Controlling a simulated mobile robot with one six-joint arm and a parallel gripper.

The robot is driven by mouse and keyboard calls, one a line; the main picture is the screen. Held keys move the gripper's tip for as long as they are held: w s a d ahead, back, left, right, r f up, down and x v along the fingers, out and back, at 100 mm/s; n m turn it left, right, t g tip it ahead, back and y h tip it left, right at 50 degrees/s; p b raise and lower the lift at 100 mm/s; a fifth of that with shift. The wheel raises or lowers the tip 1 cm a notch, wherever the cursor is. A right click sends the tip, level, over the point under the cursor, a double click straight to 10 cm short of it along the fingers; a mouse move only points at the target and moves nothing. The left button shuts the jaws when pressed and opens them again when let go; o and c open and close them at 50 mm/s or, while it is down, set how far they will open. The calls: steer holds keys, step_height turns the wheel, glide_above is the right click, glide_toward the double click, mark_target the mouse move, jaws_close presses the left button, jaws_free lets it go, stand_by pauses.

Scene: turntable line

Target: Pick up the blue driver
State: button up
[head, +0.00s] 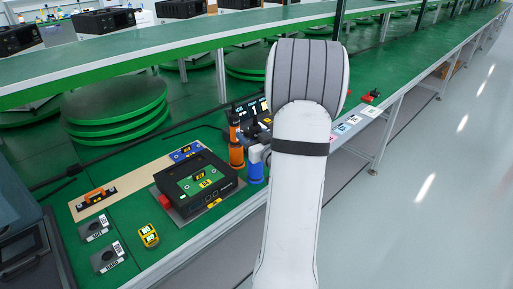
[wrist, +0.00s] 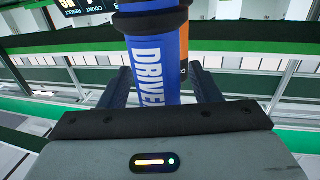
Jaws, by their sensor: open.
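The blue driver (head: 256,174) stands upright on the green bench in the head view, just left of my arm and partly hidden by it. In the wrist view the blue driver (wrist: 152,55), with white "DRIVER" lettering, stands between the two dark fingers of my gripper (wrist: 163,84). The fingers are apart, one on each side of it, and do not appear to press on it. In the head view my gripper (head: 257,153) is mostly hidden by my arm.
An orange driver (head: 236,153) stands close behind and left of the blue one; part of it shows in the wrist view (wrist: 184,48). A black box (head: 196,184) sits to the left. A small screen (head: 247,113) is behind. A yellow device (head: 148,236) lies front left.

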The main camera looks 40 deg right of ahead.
jaws_close()
stand_by(0.5)
step_height(320, 180, up, 10)
steer(key=p, duration=0.1)
stand_by(0.5)
